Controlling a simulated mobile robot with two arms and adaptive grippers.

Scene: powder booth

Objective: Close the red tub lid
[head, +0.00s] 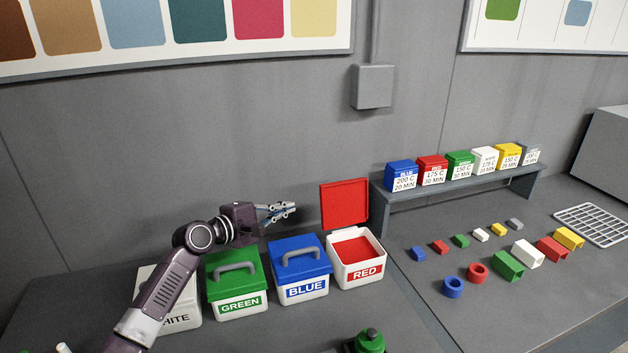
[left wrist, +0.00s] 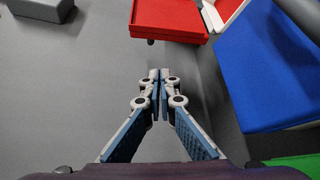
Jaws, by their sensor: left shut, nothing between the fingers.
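The red tub (head: 357,273) is a white box labelled RED, with red powder inside. Its red lid (head: 345,203) stands open, upright at the tub's back edge; the lid also shows at the top of the left wrist view (left wrist: 170,18). My left gripper (head: 292,209) is shut and empty. It is above and behind the blue tub (head: 303,290), to the left of the raised lid and apart from it. In the left wrist view the fingertips (left wrist: 160,76) meet, with a gap between them and the red lid. My right gripper is not in view.
The closed green tub (head: 237,302) and a white tub (head: 178,318), partly behind my left arm, stand left of the blue one. A shelf (head: 460,183) with colored boxes stands to the right. Small colored parts and a wire rack (head: 595,224) lie on the right counter.

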